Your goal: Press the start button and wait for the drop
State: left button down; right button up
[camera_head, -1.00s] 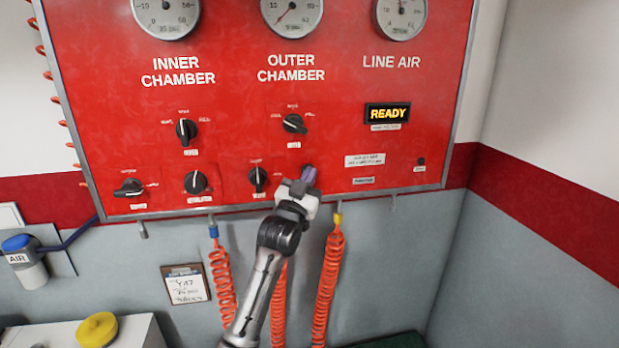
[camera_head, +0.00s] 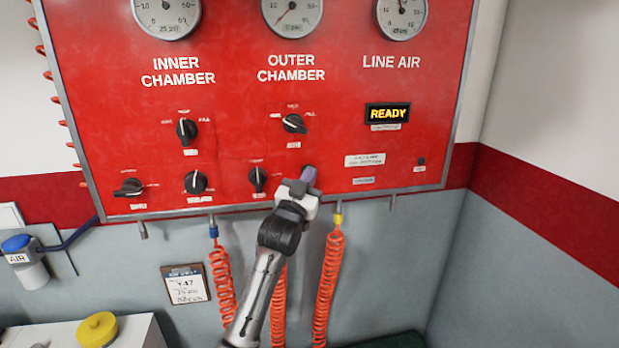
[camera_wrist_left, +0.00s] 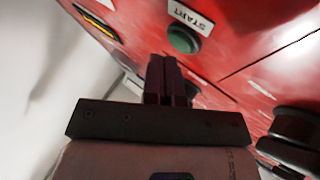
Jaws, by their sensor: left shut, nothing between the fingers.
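The green start button (camera_wrist_left: 183,39) shows in the left wrist view, below a white START label (camera_wrist_left: 191,16) on the red panel. My left gripper (camera_wrist_left: 162,60) is shut and empty. Its dark fingertips appear just below the button in that view; I see no clear contact. In the head view, my left gripper (camera_head: 309,176) is at the lower part of the red panel (camera_head: 230,110), and the button is hidden behind it. The display (camera_head: 387,113) on the panel reads READY in yellow. My right gripper is in neither view.
Several black knobs (camera_head: 186,129) stick out of the panel around my left gripper. Round gauges (camera_head: 292,14) sit along the top. Orange coiled hoses (camera_head: 329,270) hang below the panel, close to my left arm. A clipboard (camera_head: 187,285) hangs on the grey wall.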

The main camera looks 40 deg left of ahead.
pick_arm(q)
jog(key=shift+w+a, duration=0.1)
jog(key=shift+a, duration=0.1)
dwell(0.4)
jog(key=shift+w+a, duration=0.15)
dwell(0.5)
jog(key=shift+s+d+p, duration=0.25)
jog(key=shift+d+p, duration=0.05)
jog(key=shift+d, duration=0.05)
jog(key=shift+s+d, duration=0.1)
jog(key=shift+s+d+p, duration=0.3)
jog(key=shift+s+d, duration=0.6)
jog(key=shift+d, duration=0.25)
jog(key=shift+s+d+p, duration=0.3)
jog(key=shift+s+d, duration=0.6)
jog(key=shift+d, duration=0.2)
